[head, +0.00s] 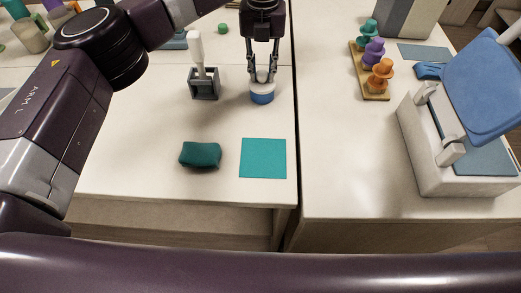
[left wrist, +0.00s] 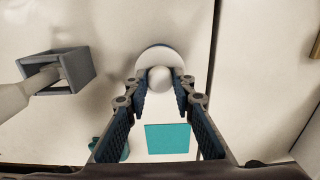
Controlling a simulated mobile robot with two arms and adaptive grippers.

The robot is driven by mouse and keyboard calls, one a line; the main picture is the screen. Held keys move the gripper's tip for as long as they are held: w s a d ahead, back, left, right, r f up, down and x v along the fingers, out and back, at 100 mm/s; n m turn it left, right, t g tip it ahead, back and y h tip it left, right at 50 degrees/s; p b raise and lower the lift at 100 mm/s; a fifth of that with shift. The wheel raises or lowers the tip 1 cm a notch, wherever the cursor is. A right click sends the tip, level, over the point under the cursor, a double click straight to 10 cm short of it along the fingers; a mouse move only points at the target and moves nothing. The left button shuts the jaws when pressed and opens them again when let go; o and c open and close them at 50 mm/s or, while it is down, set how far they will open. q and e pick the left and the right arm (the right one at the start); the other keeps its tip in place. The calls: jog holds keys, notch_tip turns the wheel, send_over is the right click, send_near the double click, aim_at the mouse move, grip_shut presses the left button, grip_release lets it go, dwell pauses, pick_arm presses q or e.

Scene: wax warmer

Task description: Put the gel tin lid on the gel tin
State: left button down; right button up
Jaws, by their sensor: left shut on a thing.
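The blue gel tin (head: 262,98) stands on the table, and the white gel tin lid (head: 262,86) is directly over it. In the left wrist view the round lid (left wrist: 150,62) has a white ball knob, and a thin blue edge of the tin (left wrist: 146,46) shows behind it. My left gripper (head: 262,80) points down over the tin. Its fingers (left wrist: 160,88) are shut on the lid's knob from both sides. I cannot tell whether the lid rests fully on the rim or sits just above it. My right gripper is not in view.
A grey square holder (head: 204,88) with a white-handled tool stands left of the tin. A dark teal cushion (head: 200,155) and a flat teal mat (head: 263,158) lie nearer the front. On the right table are a wooden rack (head: 375,90) with coloured pieces and a white-and-blue machine (head: 455,150).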

pick_arm(q)
jog(key=c, duration=1.5)
grip_release()
jog(key=shift+c, duration=0.2)
jog(key=shift+r, duration=0.15)
jog(key=shift+r+p, duration=2.35)
jog(key=shift+r, duration=1.55)
notch_tip(320, 180, up, 12)
